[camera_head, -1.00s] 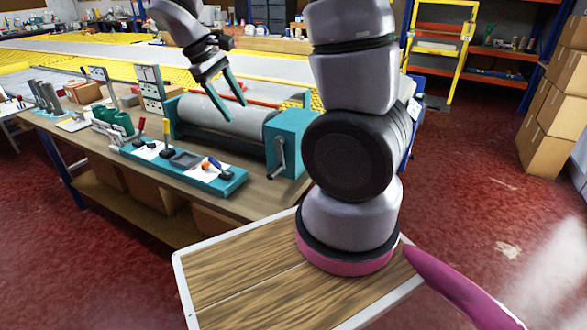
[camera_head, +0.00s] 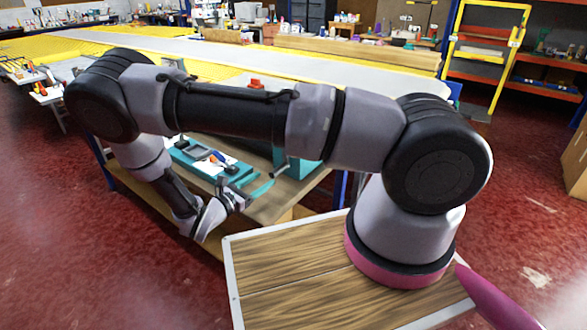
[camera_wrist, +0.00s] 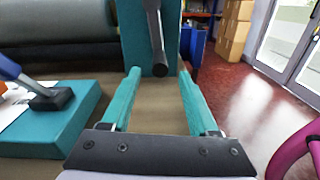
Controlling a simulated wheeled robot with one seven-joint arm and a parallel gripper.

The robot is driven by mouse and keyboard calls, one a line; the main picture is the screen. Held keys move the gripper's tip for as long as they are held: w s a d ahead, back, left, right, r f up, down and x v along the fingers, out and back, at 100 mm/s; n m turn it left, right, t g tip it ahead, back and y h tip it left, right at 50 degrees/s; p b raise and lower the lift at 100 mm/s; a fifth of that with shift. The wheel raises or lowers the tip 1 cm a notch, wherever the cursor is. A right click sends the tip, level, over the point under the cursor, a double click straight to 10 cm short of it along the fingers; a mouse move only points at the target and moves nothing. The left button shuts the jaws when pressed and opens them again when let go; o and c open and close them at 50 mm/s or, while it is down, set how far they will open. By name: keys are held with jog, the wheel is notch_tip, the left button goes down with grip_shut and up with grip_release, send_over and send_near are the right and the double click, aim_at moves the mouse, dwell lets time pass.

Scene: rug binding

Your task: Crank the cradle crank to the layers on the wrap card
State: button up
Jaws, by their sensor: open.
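The cradle crank (camera_wrist: 155,35) is a dark arm hanging down, with a round knob at its lower end, in front of the teal end housing (camera_wrist: 133,30). My gripper (camera_wrist: 158,72) is open, with one teal finger on each side of the knob. The knob shows between the fingertips; I cannot tell whether it is within their reach. In the head view my gripper (camera_head: 257,180) is low beside the teal housing (camera_head: 297,168). The grey roller (camera_wrist: 60,18) lies to the left in the wrist view. I cannot make out the wrap card, and my arm covers much of the cradle.
A teal tool tray (camera_wrist: 70,128) with a blue-handled tool (camera_wrist: 30,85) stands left of my gripper on the bench. Cardboard boxes (camera_wrist: 236,25) stand beyond. The red floor (camera_head: 60,220) is open around the bench.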

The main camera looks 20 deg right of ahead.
aim_at(283, 168)
jog(key=shift+d+f+n+t, duration=0.1)
jog(key=shift+f+n+t, duration=0.2)
jog(key=shift+f, duration=0.05)
jog(key=shift+w+d, duration=0.15)
jog(key=shift+d, duration=0.05)
jog(key=x, duration=1)
jog(key=shift+w+d+f, duration=0.1)
jog(key=shift+f, duration=0.05)
grip_shut()
dwell(0.7)
